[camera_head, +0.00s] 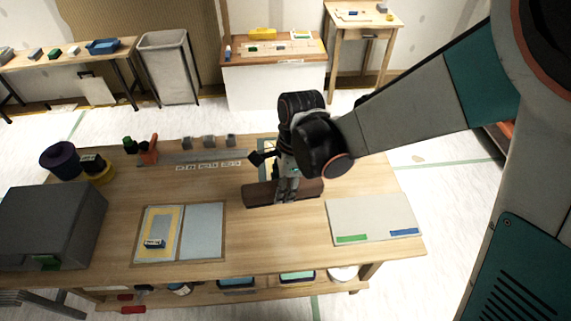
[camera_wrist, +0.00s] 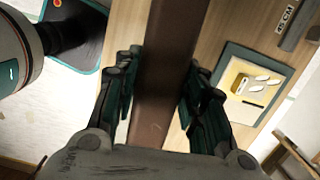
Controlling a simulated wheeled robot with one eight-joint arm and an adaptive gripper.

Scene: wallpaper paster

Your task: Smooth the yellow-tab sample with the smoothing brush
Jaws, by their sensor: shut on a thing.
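My gripper (camera_head: 287,192) is shut on a long brown bar (camera_head: 259,195), which looks like the smoothing brush. It is over the middle of the wooden table. In the wrist view the brown bar (camera_wrist: 162,80) runs between both fingers of my gripper (camera_wrist: 158,95). Its bristles are not visible, and I cannot tell whether it touches the table. Left of it lies a framed board with a yellow-bordered panel (camera_head: 174,222) beside a plain pale panel (camera_head: 202,230). A pale board (camera_head: 370,215) with green and blue tabs lies at right. I cannot make out a yellow tab.
The wooden table (camera_head: 250,245) is bare between the two boards. Small grey blocks (camera_head: 209,141) stand along the back. A grey bin (camera_head: 168,65) is beyond.

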